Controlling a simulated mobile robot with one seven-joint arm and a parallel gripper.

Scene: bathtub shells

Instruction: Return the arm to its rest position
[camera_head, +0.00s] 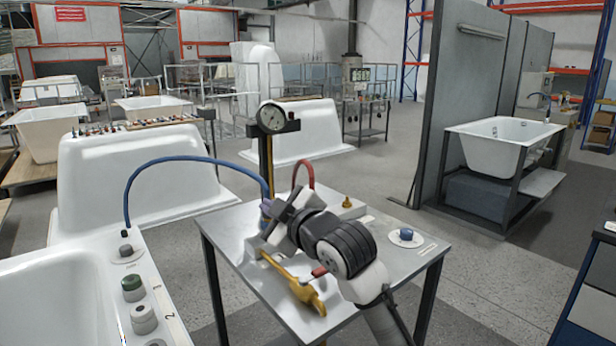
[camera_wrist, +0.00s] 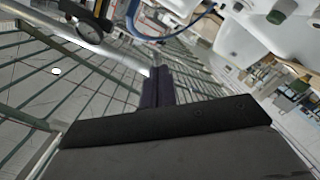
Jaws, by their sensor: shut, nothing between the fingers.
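My gripper (camera_head: 268,207) is over the left part of a grey metal table (camera_head: 235,232), in front of the gauge post. In the wrist view my gripper's fingers (camera_wrist: 157,85) are together with nothing between them. My arm comes in from the lower right of the head view and partly hides the table top. A yellow lever-like part (camera_head: 300,285) is beside and below my wrist. Whether my arm touches it I cannot tell.
A round pressure gauge (camera_head: 272,117) stands on a post behind my gripper, with a blue hose (camera_head: 165,160) and a red hose (camera_head: 304,172) close by. A blue knob (camera_head: 406,234) is on the table's right. A white tub shell (camera_head: 60,290) with several knobs is at left.

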